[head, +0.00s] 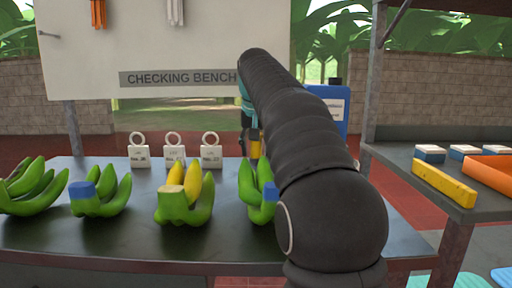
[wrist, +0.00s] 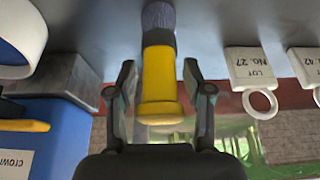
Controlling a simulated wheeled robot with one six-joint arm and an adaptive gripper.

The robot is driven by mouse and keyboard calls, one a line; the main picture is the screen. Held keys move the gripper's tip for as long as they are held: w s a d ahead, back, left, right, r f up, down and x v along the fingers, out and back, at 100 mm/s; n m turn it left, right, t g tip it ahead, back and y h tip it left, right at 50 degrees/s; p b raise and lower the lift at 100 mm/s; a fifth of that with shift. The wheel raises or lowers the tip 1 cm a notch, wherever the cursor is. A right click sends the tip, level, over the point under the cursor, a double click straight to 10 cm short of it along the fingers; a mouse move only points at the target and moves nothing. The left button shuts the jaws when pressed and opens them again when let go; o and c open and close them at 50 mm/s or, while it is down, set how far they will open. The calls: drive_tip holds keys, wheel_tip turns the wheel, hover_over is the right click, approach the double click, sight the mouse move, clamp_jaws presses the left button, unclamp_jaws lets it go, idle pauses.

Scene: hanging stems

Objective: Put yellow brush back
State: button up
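The yellow brush (wrist: 158,80) has a yellow handle and a dark grey bristle end (wrist: 158,18). It appears to stand upright on the bench, bristles down. My gripper (wrist: 160,92) is open, with one finger on each side of the handle and a small gap showing on both sides. In the head view my arm hides most of the gripper; a bit of yellow (head: 255,149) shows below it.
Several banana hands, one (head: 185,200) partly yellow, line the bench front (head: 130,245). Lot tags with rings (head: 173,155) stand behind them. A blue container (head: 335,108) stands behind my arm. In the wrist view, a dark block (wrist: 62,85) and white-rimmed round thing (wrist: 22,35) are left.

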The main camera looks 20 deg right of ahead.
drive_tip(key=shift+s+r, duration=0.1)
drive_tip(key=shift+r, duration=0.4)
drive_tip(key=p+v, duration=0.1)
drive_tip(key=v, duration=1)
drive_tip(key=shift+s+r, duration=0.1)
drive_tip(key=shift+r, duration=0.05)
